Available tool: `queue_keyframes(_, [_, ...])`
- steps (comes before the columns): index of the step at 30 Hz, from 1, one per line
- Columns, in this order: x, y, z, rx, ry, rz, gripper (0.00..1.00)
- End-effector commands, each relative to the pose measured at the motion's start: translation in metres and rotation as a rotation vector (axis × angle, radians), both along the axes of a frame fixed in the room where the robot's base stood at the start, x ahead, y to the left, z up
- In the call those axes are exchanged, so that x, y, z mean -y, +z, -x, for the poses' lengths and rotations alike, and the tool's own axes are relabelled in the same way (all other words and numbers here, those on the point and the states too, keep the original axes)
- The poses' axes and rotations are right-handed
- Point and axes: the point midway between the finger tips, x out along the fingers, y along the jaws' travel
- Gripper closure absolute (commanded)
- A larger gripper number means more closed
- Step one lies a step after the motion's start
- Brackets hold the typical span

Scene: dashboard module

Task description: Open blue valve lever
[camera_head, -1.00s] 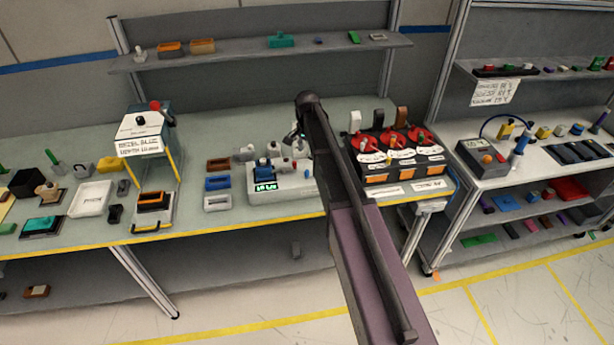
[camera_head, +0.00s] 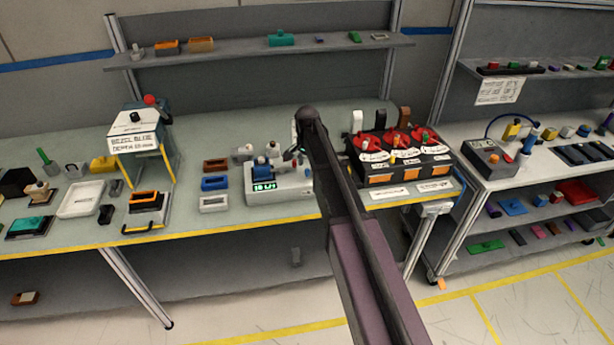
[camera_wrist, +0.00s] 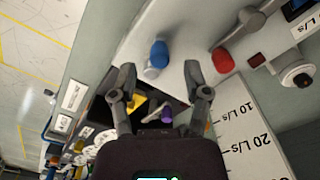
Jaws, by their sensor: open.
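A blue rounded handle (camera_wrist: 160,53) with a pale lower part stands on a white panel in the wrist view. I take it for the blue valve lever. My gripper (camera_wrist: 159,72) is open and empty, with its fingers on either side of the view. The blue handle shows beyond the gap between the fingertips, and no contact is visible. In the head view, a blue part (camera_head: 261,165) sits on a pale device (camera_head: 290,187) with a green display. My arm hides most of the gripper there.
A red handle (camera_wrist: 224,60) stands right of the blue one in the wrist view. Beside it is a grey pipe fitting (camera_wrist: 297,75). A scale sheet (camera_wrist: 245,125) marked in L/s lies lower right. In the head view, a black unit with red dials (camera_head: 398,155) stands right of my arm.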

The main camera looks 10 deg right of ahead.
Motion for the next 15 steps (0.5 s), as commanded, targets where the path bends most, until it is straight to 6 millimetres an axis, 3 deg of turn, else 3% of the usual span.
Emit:
queue_keyframes(6, [0.0, -0.02, 0.0, 0.0, 0.0, 0.0, 0.39])
queue_keyframes(15, [0.001, -0.031, 0.0, 0.0, -0.001, 0.0, 0.39])
